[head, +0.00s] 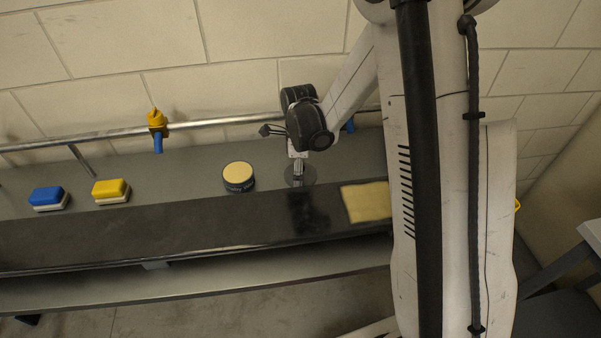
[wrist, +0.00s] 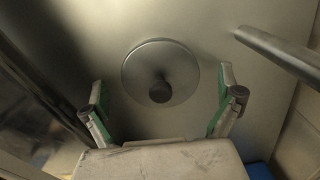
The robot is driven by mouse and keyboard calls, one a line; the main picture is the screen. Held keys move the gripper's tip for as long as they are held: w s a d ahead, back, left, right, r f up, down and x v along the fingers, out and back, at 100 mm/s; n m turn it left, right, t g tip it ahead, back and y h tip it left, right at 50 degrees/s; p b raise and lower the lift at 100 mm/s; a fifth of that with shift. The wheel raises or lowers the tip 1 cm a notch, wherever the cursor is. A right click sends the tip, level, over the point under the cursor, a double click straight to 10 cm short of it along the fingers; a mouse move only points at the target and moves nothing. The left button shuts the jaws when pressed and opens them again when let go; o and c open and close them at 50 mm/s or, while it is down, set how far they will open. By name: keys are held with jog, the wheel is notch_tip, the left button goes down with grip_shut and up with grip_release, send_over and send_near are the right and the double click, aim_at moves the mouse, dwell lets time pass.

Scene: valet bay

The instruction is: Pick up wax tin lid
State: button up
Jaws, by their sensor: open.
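The wax tin lid (wrist: 178,68) is a round grey metal disc with a dark knob (wrist: 160,90) at its middle. It lies flat on the grey bench top in the wrist view. In the head view the lid (head: 308,176) shows partly behind my gripper, right of the open tin (head: 238,178) with its pale yellow wax. My gripper (wrist: 163,100) is open and empty, pointing down over the lid. Its two green-lined fingers stand left and right of the knob, apart from it. In the head view my gripper (head: 298,178) partly hides the lid.
A metal rail (head: 220,121) runs along the back of the bench, with a yellow-and-blue nozzle (head: 157,130) on it. A yellow cloth (head: 366,202) lies on the dark front strip (head: 180,230). Yellow (head: 111,190) and blue (head: 48,197) blocks sit at left.

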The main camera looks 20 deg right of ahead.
jog(key=shift+c, duration=0.5)
jog(key=c, duration=1.1)
jog(key=shift+r, duration=0.1)
